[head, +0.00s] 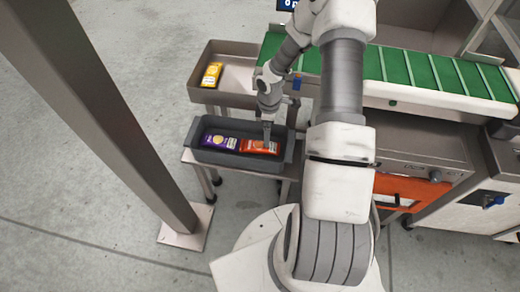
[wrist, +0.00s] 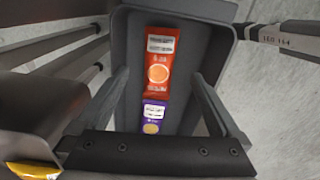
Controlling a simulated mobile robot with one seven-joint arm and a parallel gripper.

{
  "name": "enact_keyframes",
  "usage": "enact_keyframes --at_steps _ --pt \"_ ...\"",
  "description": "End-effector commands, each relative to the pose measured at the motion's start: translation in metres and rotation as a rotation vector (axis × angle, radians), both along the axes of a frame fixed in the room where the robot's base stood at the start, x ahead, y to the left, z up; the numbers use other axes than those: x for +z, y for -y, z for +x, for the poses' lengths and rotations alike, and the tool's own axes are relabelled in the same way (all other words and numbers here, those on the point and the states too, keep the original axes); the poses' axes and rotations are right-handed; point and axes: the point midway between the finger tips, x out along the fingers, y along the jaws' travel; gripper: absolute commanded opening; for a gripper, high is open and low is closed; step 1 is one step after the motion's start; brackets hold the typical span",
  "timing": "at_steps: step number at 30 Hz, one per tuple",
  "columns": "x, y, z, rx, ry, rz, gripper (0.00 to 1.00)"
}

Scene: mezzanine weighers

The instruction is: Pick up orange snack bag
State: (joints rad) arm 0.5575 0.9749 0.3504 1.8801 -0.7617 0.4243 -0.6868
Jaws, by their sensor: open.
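The orange snack bag (head: 261,146) lies flat in the right part of a dark grey bin (head: 278,170). In the wrist view the orange snack bag (wrist: 158,70) is at the upper middle, fully visible, with a pale label and a round picture. My gripper (head: 267,138) is over the bin at the orange bag's end. In the wrist view the fingers of my gripper (wrist: 160,85) are wide apart, one on each side, with nothing held between them. I cannot tell the exact height above the bag.
A purple snack bag (head: 220,141) lies in the same bin, end to end with the orange one. The bin walls (wrist: 218,30) stand close around. A taupe bin (head: 240,98) behind holds a yellow bag (head: 211,74). A green conveyor (head: 420,72) and a steel post (head: 105,120) stand nearby.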

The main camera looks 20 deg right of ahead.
Motion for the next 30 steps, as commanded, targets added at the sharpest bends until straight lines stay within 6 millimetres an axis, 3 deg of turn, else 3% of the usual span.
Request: enact_keyframes --at_steps 1,3,14,22,30 --pt "-0.015 -0.001 -0.001 0.001 -0.003 0.002 1.0" --pt "-0.027 -0.001 0.0 0.002 -0.002 0.001 1.0" --pt "-0.052 -0.001 0.001 0.001 0.0 0.0 1.0" --pt "-0.092 -0.005 0.002 -0.001 -0.002 0.001 1.0" --pt "-0.096 -0.004 0.003 -0.001 0.001 -0.001 1.0"
